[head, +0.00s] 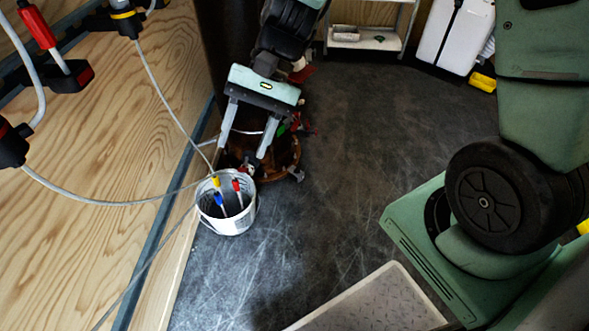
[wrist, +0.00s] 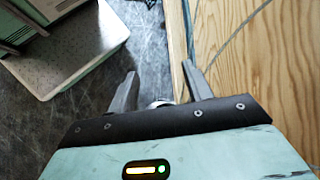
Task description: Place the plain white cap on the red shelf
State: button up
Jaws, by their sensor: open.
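My gripper (head: 243,149) is open, pointing down above the floor near the wooden wall, behind and above a white bucket in the head view. In the wrist view its two fingers (wrist: 159,70) are spread apart. A small pale rounded edge (wrist: 159,103) shows low between them, mostly hidden by the gripper body; I cannot tell whether it is a cap or the bucket's rim. I cannot clearly identify the plain white cap or a red shelf in either view.
The white bucket (head: 241,222) holds red, blue and yellow-ended tools. Cables hang across the wooden panel (head: 100,150). A brown round wheeled stand (head: 287,163) sits behind the gripper. The middle floor is clear.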

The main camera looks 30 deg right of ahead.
jog(key=s+r+n+t+h, duration=0.1)
jog(key=s+r+n+h, duration=0.1)
jog(key=s+n, duration=0.4)
jog(key=s+d+r+n+t+h, duration=0.1)
jog(key=s+n+t+h, duration=0.1)
jog(key=s+n+h, duration=0.2)
jog(key=s+n, duration=0.2)
jog(key=s, duration=0.1)
jog(key=shift+s+d+r+t+h, duration=0.25)
jog(key=shift+s+r+t+h, duration=0.05)
jog(key=shift+s+r+h, duration=0.1)
jog(key=shift+r, duration=0.15)
notch_tip(320, 180, up, 26)
jog(key=p, duration=2.6)
